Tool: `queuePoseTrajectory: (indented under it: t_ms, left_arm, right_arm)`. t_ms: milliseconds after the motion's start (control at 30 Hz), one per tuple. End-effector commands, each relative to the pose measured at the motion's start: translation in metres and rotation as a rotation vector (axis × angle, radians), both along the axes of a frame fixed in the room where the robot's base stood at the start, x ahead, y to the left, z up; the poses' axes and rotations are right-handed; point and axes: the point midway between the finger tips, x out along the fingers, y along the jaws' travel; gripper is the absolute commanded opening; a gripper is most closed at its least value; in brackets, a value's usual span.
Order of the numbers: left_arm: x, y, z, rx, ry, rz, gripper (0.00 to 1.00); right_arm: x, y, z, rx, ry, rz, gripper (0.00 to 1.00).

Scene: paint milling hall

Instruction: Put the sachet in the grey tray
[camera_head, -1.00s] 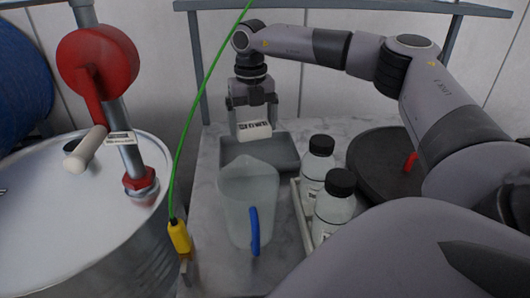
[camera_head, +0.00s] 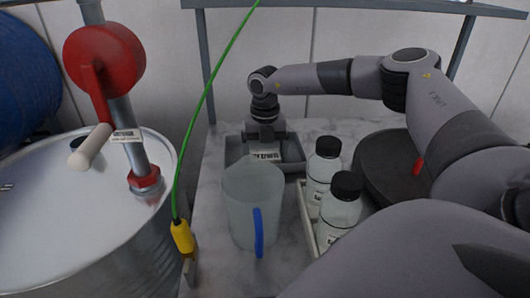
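The sachet (camera_head: 265,154) is a small white packet with dark print, low in the grey tray area behind the clear jug. The grey tray (camera_head: 294,151) is shallow and rectangular and stands on the marble-look worktop. My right gripper (camera_head: 265,143) reaches down over the tray from the back, with the sachet at its fingertips. It appears shut on the sachet. The jug's rim is close in front, and I cannot tell whether the sachet touches the tray floor. My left gripper is not in view.
A clear jug (camera_head: 240,205) with a blue handle stands in front of the tray. Two black-capped bottles (camera_head: 323,170) stand in a pale rack to the right. A round dark lid-like disc (camera_head: 376,180) lies further right. A green cable with a yellow clamp (camera_head: 182,237) hangs at the worktop's left edge.

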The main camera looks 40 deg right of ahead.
Motion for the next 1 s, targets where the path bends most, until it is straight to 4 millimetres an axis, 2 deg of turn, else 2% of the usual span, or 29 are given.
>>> queuePoseTrajectory:
  t_ms: [333, 367, 633, 733, 867, 1000]
  left_arm:
    - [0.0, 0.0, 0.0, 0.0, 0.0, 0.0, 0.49]
    - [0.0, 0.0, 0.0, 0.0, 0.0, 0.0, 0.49]
    - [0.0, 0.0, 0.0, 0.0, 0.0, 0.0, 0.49]
    - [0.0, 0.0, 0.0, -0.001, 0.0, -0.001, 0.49]
    - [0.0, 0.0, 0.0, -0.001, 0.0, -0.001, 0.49]
    - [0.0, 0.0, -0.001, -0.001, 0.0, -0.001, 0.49]
  right_arm:
    - [0.0, 0.0, -0.003, 0.0, -0.001, 0.001, 0.56]
    - [0.001, 0.0, -0.002, 0.0, -0.001, 0.001, 0.99]
    - [0.0, 0.0, -0.001, 0.0, -0.001, 0.001, 1.0]
    - [0.001, 0.0, 0.006, 0.001, -0.003, 0.0, 1.0]
    - [0.001, 0.0, 0.028, 0.001, -0.006, 0.001, 1.0]
    - [0.001, 0.0, 0.059, 0.001, -0.005, 0.001, 1.0]
